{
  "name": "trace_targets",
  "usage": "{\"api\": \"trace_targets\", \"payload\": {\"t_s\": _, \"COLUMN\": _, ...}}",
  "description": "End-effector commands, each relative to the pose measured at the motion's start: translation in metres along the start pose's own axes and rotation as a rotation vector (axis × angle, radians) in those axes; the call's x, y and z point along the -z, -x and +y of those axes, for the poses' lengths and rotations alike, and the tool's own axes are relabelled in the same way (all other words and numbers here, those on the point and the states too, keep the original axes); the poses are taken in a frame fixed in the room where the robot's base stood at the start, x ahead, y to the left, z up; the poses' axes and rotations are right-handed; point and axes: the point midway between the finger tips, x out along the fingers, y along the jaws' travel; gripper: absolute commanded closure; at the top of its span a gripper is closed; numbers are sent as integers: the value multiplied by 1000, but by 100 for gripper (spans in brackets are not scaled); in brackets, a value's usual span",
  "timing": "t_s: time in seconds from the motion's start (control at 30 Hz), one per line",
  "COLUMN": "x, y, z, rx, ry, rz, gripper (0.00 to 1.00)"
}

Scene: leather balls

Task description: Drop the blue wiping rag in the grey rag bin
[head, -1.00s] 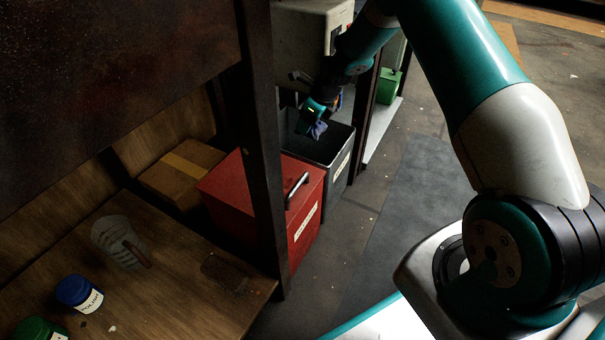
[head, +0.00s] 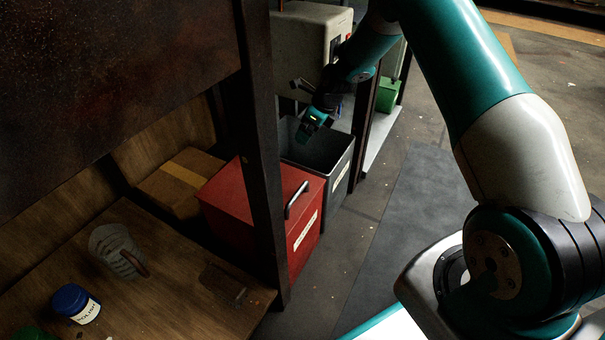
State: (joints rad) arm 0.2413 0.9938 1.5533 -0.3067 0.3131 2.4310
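The grey rag bin (head: 338,188) stands on the floor just right of a red box, with its top open and a white label on its front. My gripper (head: 303,136) points down over the bin's opening, near its back left part. No blue cloth hangs from the fingers now, and they look parted, though they are small and dark. The blue wiping rag is not visible; the lower inside of the bin is hidden by its walls.
A red lidded box (head: 250,200) with a handle stands beside the bin, behind a dark post (head: 259,150). A wooden bench (head: 180,290) at lower left holds a blue-lidded jar (head: 76,303) and a grey brush-like item (head: 112,248). Open floor (head: 400,230) lies right of the bin.

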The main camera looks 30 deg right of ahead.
Motion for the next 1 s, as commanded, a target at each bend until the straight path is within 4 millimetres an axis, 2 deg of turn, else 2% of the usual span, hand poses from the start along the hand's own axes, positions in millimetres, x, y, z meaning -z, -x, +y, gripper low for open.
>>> {"api": "trace_targets", "payload": {"t_s": 0.03, "x": -3, "y": 19, "z": -1, "rx": 2, "ry": -2, "rz": -1, "gripper": 0}}
{"api": "trace_targets", "payload": {"t_s": 0.2, "x": -4, "y": 64, "z": -1, "rx": 2, "ry": -1, "rz": -2, "gripper": 0}}
{"api": "trace_targets", "payload": {"t_s": 0.5, "x": -2, "y": 132, "z": 0, "rx": 2, "ry": -2, "rz": 0, "gripper": 0}}
{"api": "trace_targets", "payload": {"t_s": 0.7, "x": -1, "y": 152, "z": 0, "rx": 1, "ry": 0, "rz": -1, "gripper": 0}}
{"api": "trace_targets", "payload": {"t_s": 1.0, "x": 0, "y": 155, "z": 0, "rx": 0, "ry": 0, "rz": 0, "gripper": 0}}
